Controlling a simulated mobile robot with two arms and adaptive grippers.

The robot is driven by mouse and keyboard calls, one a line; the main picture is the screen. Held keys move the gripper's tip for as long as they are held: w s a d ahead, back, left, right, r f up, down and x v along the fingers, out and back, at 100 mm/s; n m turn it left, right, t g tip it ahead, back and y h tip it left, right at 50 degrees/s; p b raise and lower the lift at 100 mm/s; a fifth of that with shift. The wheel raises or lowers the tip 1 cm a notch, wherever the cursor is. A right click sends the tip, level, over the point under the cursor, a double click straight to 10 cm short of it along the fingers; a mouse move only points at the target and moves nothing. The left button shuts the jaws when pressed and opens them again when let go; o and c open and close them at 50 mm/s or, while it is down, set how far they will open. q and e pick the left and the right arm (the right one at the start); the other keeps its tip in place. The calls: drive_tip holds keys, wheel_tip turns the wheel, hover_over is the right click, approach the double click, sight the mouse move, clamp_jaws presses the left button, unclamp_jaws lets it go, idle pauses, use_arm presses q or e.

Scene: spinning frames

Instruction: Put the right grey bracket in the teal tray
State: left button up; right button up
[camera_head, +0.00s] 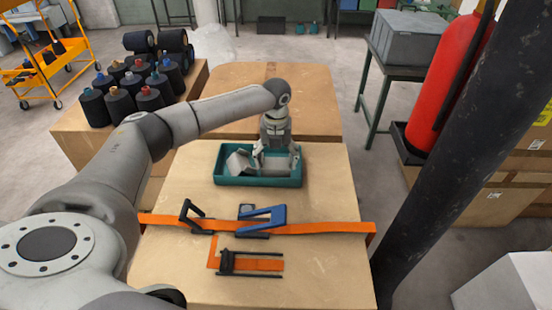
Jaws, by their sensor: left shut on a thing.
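The teal tray (256,182) stands on the far part of the near wooden tabletop. My left gripper (274,158) reaches down into its right half from above. It is shut on a grey bracket (277,164), which is inside the tray walls and partly hidden by the fingers. Whether this bracket touches the tray floor I cannot tell. Another grey bracket (238,162) lies tilted in the tray's left half. My right gripper is not in view.
An orange strap (325,227) crosses the tabletop in front of the tray, with a black clamp (192,214) and a blue-handled one (264,217). A black-and-orange piece (252,263) lies nearer. A dark post (440,150) rises at right. Dark yarn cones (120,105) stand back left.

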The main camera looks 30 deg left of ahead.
sight(276, 164)
use_arm(q)
drive_tip(key=shift+f, duration=0.4)
drive_tip(key=o, duration=1)
drive_tip(key=shift+f, duration=0.15)
drive_tip(key=shift+r, duration=0.3)
wheel_tip(276, 164, up, 12)
drive_tip(key=b, duration=0.1)
drive_tip(key=shift+b, duration=0.35)
